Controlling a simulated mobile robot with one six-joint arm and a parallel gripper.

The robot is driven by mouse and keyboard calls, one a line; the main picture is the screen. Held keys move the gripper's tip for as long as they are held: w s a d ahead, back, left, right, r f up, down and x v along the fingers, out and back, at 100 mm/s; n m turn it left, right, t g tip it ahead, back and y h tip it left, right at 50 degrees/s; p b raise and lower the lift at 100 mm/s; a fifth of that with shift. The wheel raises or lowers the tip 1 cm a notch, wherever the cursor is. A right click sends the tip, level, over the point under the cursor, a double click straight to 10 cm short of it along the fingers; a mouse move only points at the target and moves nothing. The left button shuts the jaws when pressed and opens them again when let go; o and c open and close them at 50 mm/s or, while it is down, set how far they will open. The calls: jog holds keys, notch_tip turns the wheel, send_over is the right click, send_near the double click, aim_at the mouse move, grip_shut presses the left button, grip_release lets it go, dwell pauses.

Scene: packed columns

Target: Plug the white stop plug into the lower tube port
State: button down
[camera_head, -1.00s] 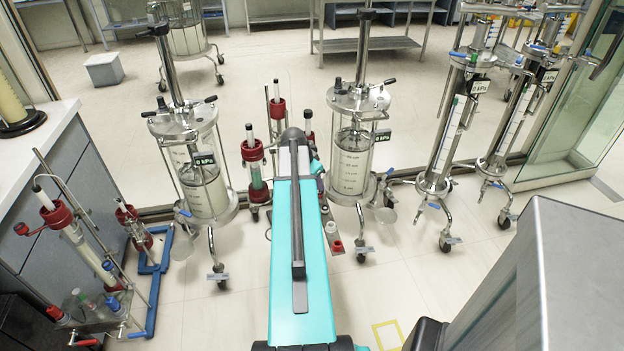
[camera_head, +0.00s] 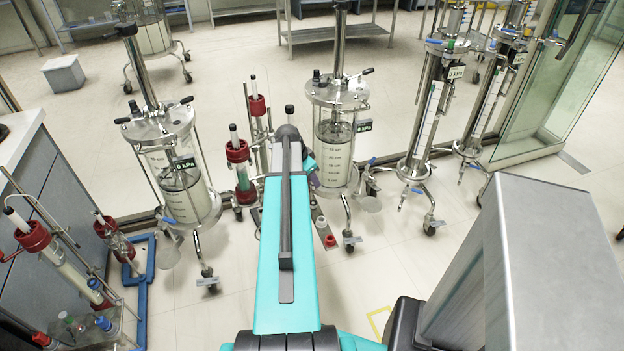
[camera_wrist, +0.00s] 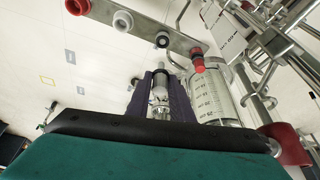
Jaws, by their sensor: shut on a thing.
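Just past the fingertips is a black-rimmed round fitting (camera_wrist: 163,40) on a grey strip. I cannot tell whether the held piece touches it. In the head view the teal arm covers most of my gripper; only a bit of purple (camera_head: 314,179) shows beside the near glass column. I cannot tell which opening is the lower tube port.
The grey strip also carries a white round fitting (camera_wrist: 122,22) and red caps (camera_wrist: 78,7). A graduated glass column (camera_head: 335,150) on a wheeled stand is close on the right. Another column (camera_head: 178,185) and red-clamped tubes (camera_head: 238,160) stand left.

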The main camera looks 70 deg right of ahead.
jog(key=shift+f, duration=0.1)
jog(key=shift+f+b, duration=1.75)
jog(key=shift+f, duration=1.05)
jog(key=shift+f+b, duration=1.4)
jog(key=shift+f, duration=0.3)
dwell(1.1)
jog(key=c, duration=1.5)
grip_release()
jog(key=shift+r, duration=0.1)
jog(key=v, duration=1.3)
jog(key=shift+a+r+b, duration=0.1)
jog(key=shift+r+b, duration=0.2)
